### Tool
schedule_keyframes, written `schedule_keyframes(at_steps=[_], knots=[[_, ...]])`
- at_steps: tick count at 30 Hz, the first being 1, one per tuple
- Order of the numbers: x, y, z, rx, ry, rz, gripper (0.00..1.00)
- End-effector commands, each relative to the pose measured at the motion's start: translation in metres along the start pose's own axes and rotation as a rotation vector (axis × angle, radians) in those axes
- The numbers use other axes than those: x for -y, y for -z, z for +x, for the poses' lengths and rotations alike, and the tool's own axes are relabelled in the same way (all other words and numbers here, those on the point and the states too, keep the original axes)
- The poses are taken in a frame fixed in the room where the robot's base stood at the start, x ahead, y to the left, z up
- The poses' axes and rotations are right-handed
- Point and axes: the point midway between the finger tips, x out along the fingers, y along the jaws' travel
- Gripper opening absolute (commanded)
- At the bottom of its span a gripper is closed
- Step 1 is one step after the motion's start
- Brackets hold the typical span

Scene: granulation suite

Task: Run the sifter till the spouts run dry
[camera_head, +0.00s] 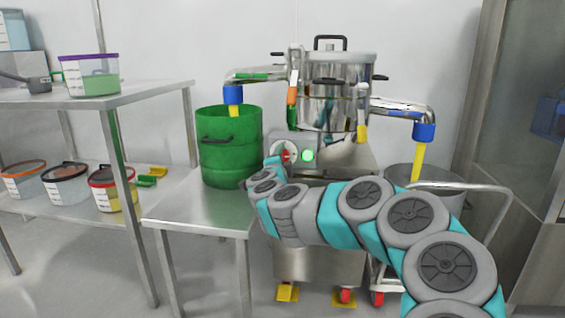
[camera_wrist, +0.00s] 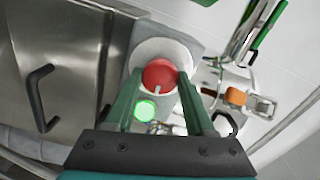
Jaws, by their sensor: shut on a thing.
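The steel sifter (camera_head: 338,92) stands at the centre, lid on. Its left spout (camera_head: 233,94) has a blue end over a green drum (camera_head: 231,160), with a yellow stream below it. Its right spout (camera_head: 424,131) has a blue end, and a yellow stream (camera_head: 418,162) drops into a grey bin (camera_head: 398,176). The control box carries a red knob (camera_wrist: 160,76) and a lit green lamp (camera_wrist: 145,110), which also shows in the head view (camera_head: 308,155). My gripper (camera_wrist: 161,86) is shut on the red knob, one finger on each side. The contents of both receivers are hidden.
A steel table (camera_head: 200,212) bears the green drum. A shelf rack (camera_head: 130,95) at the left holds several lidded tubs. A trolley handle (camera_head: 480,188) stands at the right beside a glass-fronted cabinet (camera_head: 535,100).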

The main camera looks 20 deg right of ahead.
Motion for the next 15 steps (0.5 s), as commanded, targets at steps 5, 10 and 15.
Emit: schedule_keyframes(at_steps=[5, 10, 15], knots=[[-0.0024, -0.0017, -0.0002, 0.002, -0.003, 0.072, 0.00], [-0.0021, -0.0012, -0.0001, 0.001, -0.003, 0.105, 0.00], [-0.0018, -0.0009, 0.0000, 0.001, -0.003, 0.115, 0.00]])
